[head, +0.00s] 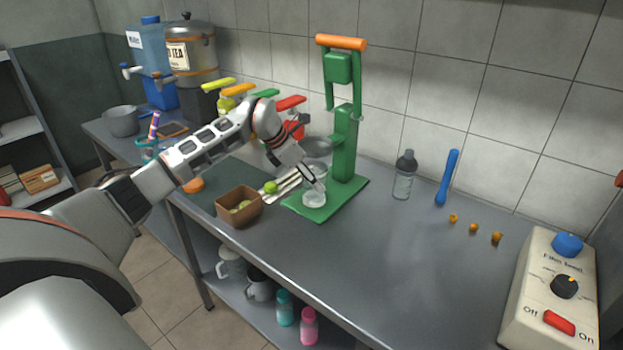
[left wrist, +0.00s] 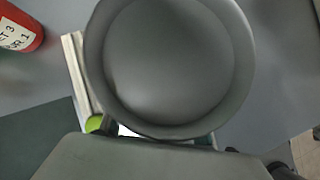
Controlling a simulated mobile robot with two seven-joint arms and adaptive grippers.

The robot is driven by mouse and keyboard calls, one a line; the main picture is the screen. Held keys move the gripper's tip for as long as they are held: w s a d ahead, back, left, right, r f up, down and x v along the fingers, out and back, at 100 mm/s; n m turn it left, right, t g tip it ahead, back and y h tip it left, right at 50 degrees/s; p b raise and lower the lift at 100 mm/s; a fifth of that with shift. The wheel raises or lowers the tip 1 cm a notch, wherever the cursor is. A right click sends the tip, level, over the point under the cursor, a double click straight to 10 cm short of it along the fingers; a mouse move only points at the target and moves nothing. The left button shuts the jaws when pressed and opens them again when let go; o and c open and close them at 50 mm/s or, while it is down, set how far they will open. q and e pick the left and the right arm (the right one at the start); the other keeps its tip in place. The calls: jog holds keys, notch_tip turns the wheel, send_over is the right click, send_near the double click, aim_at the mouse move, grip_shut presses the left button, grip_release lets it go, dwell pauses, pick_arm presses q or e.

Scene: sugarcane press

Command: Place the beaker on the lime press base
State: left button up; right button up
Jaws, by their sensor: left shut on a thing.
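The clear beaker (head: 314,198) is upright over the front left part of the green lime press base (head: 334,207). It looks to rest on the base or sit just above it; I cannot tell which. My left gripper (head: 315,182) is shut on the beaker from above and behind. The green lime press (head: 345,140) has an upright post at the back of its base and an orange-topped lever. My right gripper is not in view.
A brown box (head: 238,207) of limes and a loose lime (head: 270,187) stand left of the base. A bottle (head: 404,175), blue pestle (head: 447,178) and control box (head: 552,290) are on the right. The front middle counter is clear.

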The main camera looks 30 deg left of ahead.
pick_arm(q)
jog(key=shift+f, duration=0.1)
jog(key=o, duration=1.1)
jog(key=shift+a, duration=0.1)
jog(key=shift+o, duration=0.2)
jog(key=v, duration=1.2)
jog(key=shift+p, duration=0.35)
jog(key=shift+s, duration=0.2)
